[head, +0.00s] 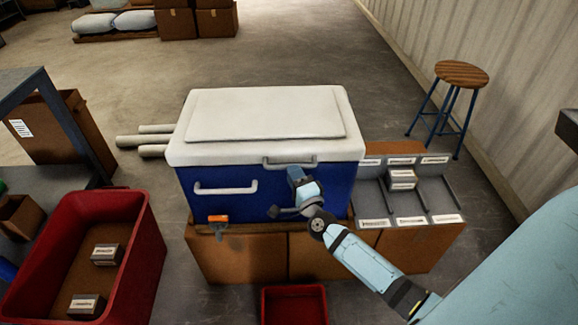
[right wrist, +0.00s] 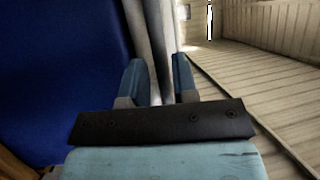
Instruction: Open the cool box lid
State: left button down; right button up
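The cool box (head: 325,182) has a blue body and a white lid (head: 265,113), which lies shut on top. A pale handle (head: 272,164) sits at the front edge of the lid. My right gripper (head: 296,172) is at the box's front, just below the right part of this handle. In the right wrist view, its two fingers (right wrist: 158,80) stand apart with pale upright bars between or just beyond them. I cannot tell whether they touch. The blue box side (right wrist: 60,70) fills the left there. My left gripper is not in view.
A red bin (head: 140,270) is at left, a small red tray (head: 294,305) in front, a compartment rack (head: 436,195) and stool (head: 460,75) at right.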

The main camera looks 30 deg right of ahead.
jog(key=shift+x, duration=1.75)
